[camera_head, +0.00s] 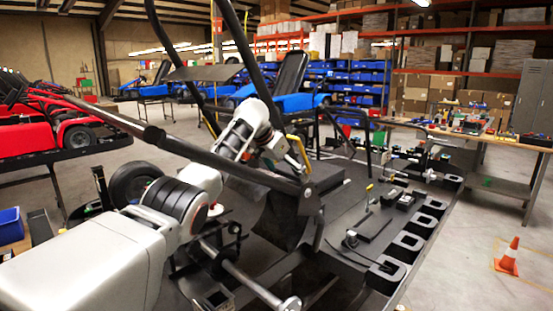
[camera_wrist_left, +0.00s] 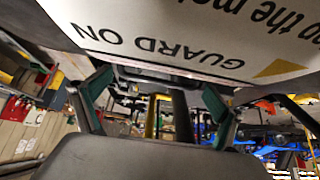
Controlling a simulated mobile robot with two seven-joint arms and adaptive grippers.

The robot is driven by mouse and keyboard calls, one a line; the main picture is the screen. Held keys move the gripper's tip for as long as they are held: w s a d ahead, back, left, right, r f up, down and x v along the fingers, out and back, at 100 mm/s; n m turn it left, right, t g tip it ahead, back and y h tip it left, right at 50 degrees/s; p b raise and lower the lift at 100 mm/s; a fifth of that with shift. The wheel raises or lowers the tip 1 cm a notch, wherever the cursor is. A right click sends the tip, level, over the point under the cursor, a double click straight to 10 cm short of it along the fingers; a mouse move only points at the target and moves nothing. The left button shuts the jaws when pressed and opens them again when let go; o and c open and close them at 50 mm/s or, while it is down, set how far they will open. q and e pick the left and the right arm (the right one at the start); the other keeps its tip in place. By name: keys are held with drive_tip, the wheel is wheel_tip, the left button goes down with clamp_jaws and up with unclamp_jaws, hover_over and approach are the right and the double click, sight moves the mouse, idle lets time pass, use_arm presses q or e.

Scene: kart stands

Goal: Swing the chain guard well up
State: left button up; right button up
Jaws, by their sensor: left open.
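In the left wrist view a panel with a white label (camera_wrist_left: 200,35) fills the top, close to the camera. Its upside-down print includes "GUARD ON", so it appears to be the chain guard. My left gripper (camera_wrist_left: 155,92) is open, its two green-padded fingers apart just below the panel's lower edge. I cannot tell whether they touch it. In the head view my left gripper (camera_head: 298,158) is over the near kart, beside a dark bar and above a dark panel (camera_head: 284,215). The arm and bars hide much of the guard there. My right gripper does not show.
A long dark bar (camera_head: 225,163) slants across the kart in front of my left arm. Upright dark tubes stand behind it. Black holders (camera_head: 408,245) line the stand's right edge. A workbench (camera_head: 490,130) and an orange cone (camera_head: 509,256) stand right, with open floor between.

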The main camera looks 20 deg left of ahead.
use_arm(q)
drive_tip(key=v, duration=1)
drive_tip(key=shift+s+a+r, duration=0.1)
drive_tip(key=shift+a, duration=0.05)
